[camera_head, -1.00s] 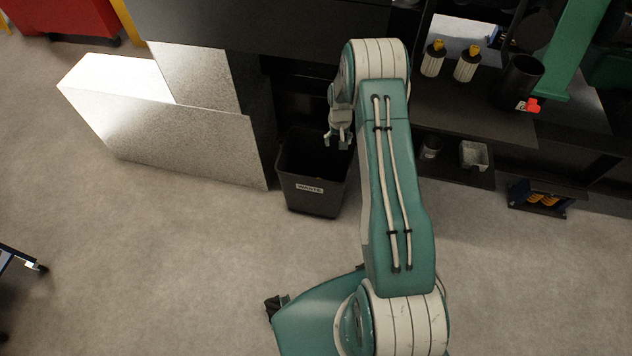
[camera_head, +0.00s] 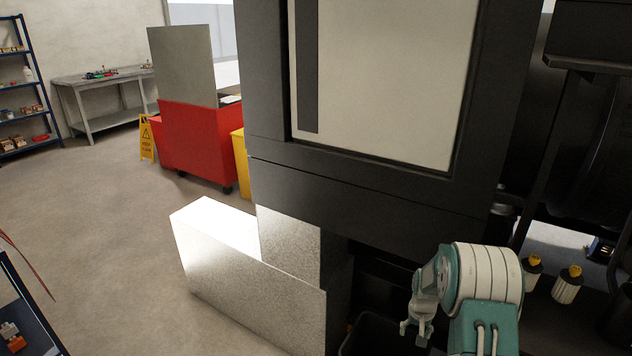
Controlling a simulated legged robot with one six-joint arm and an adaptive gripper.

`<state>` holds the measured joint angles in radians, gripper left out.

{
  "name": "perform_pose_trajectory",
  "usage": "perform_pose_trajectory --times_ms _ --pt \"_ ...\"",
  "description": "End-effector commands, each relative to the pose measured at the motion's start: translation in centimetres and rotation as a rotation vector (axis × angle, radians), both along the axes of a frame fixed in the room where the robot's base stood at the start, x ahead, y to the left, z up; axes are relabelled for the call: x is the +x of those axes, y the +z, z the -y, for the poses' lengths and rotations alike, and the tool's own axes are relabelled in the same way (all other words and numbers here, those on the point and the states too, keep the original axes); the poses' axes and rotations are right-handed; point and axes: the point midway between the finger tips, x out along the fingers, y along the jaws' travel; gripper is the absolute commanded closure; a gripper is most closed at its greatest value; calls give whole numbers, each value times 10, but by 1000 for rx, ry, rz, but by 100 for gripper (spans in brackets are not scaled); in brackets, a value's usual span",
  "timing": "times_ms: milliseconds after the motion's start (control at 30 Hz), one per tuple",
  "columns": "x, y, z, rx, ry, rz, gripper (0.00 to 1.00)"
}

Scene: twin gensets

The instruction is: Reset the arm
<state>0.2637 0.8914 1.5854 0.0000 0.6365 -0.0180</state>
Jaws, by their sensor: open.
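My gripper (camera_head: 415,330) hangs at the lower right, pointing down, with its fingers apart and nothing seen between them. It is over or in front of the dark waste bin (camera_head: 368,336), whose rim shows at the bottom edge. My arm's teal and white joint stands just right of the gripper. The rest of my arm is cut off by the bottom of the picture.
A tall black cabinet (camera_head: 360,190) fills the middle, with a low grey metal box (camera_head: 260,300) at its foot. A red cart (camera_head: 195,140), yellow floor sign (camera_head: 147,138), workbench (camera_head: 105,95) and shelf (camera_head: 20,90) stand left. The floor at left is open.

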Motion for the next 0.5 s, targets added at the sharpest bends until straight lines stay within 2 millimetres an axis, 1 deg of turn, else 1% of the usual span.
perform_pose_trajectory --times_ms 33,100,167,200,267,300,367,500 --pt "1 27 -5 -6 9 22 20" --pt "-2 57 -13 -11 21 44 20" --pt "-7 82 -20 -15 30 59 20" --pt "-10 98 -25 -18 36 71 20" --pt "-16 122 -32 -22 46 89 20" --pt "-21 137 -37 -24 52 101 20" --pt "-29 159 -44 -27 62 118 20" --pt "-52 206 -60 -35 84 158 20"
